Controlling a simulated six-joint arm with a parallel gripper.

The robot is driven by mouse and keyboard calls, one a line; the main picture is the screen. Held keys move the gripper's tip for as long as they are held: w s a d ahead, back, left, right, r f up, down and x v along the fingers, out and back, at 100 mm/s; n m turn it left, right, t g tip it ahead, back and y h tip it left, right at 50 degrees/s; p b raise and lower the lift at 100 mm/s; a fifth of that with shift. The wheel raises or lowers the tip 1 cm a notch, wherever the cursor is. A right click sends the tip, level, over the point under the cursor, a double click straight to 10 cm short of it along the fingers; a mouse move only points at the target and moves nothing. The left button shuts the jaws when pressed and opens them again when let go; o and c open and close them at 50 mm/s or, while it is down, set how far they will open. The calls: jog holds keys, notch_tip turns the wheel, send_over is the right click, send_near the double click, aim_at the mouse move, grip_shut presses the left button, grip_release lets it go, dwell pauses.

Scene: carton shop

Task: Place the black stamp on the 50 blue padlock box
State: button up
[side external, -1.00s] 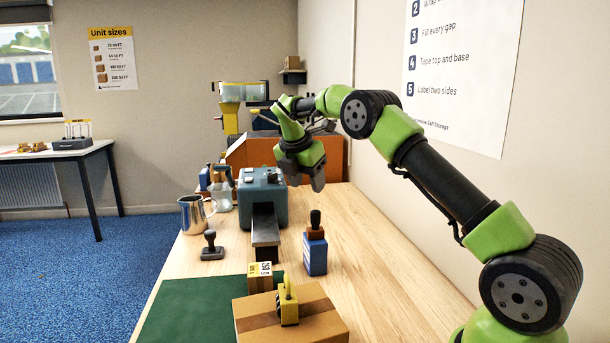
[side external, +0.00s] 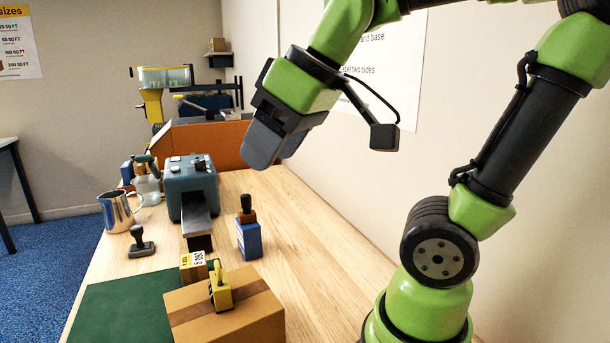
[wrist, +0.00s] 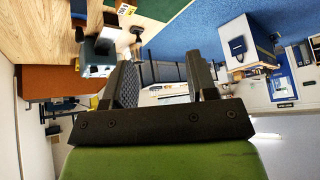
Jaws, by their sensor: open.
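The black stamp (side external: 141,243), with a knob handle on a flat base, stands upright on the wooden bench, left of the grey-blue machine's front arm. A small dark shape in the wrist view (wrist: 137,32) looks like it. A blue box (side external: 249,240) with a white marking stands on the bench right of that arm. A brown piece with a black handle (side external: 246,203) sits on top of it. I cannot read a 50 or make out a padlock on it. My gripper (side external: 272,148) is open and empty, high above the bench; its fingers show apart in the wrist view (wrist: 163,80).
The grey-blue machine (side external: 190,185) stands mid-bench, a steel jug (side external: 118,212) to its left. In front are a small yellow-labelled carton (side external: 193,266), a larger carton (side external: 250,310) bearing a yellow object (side external: 220,292), and a green mat (side external: 120,305). Bare bench lies to the right.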

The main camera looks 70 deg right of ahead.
jog(key=s+f+m, duration=0.1)
jog(key=s+a+m, duration=0.1)
jog(key=s, duration=0.1)
jog(key=s+a+f+m+t+y, duration=0.1)
jog(key=m, duration=0.1)
jog(key=shift+s+f, duration=0.35)
jog(key=shift+s, duration=0.05)
